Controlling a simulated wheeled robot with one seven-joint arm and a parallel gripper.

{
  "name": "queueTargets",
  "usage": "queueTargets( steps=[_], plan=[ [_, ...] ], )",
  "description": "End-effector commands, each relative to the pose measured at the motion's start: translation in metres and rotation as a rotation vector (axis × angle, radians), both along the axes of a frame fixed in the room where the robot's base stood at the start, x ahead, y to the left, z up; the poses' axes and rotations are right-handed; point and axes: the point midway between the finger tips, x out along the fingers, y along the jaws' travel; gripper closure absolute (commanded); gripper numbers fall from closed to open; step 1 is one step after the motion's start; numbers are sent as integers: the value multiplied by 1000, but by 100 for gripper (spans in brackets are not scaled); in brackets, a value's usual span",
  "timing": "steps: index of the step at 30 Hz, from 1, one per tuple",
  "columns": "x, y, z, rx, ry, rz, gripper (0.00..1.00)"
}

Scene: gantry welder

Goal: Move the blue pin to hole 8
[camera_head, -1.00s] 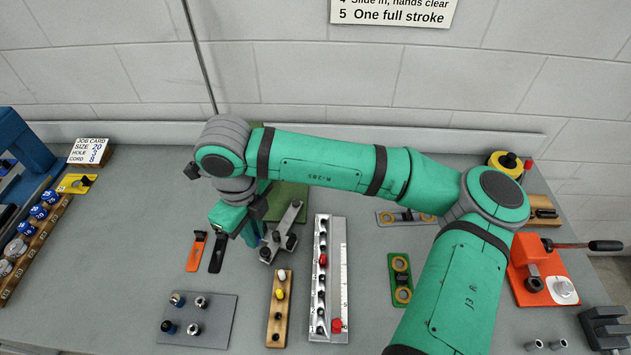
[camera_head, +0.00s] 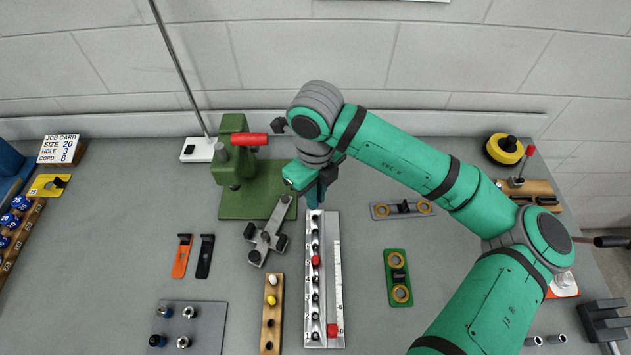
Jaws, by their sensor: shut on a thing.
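The hole block (camera_head: 333,285) is a long silver rail with a row of dark holes and a scale strip down its right side. A red pin (camera_head: 315,261) stands in one of its holes. My gripper (camera_head: 314,200) is over the far end of the rail, pointing down. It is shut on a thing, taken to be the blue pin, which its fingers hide. I cannot tell whether the pin's tip is in a hole or above it. The hole numbers are too small to read surely.
A wooden strip (camera_head: 271,315) with a white and a yellow pin lies left of the rail. A grey bracket tool (camera_head: 264,241) and a green press (camera_head: 240,180) with red handle stand left of the gripper. A green plate (camera_head: 398,278) lies to the right.

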Motion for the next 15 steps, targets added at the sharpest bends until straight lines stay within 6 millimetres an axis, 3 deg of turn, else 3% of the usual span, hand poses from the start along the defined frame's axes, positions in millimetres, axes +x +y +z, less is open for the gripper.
queueTargets(
  steps=[8,15],
  plan=[
    [0,0,-3,1,1,0,100],
    [0,0,-20,2,1,-1,100]
  ],
)
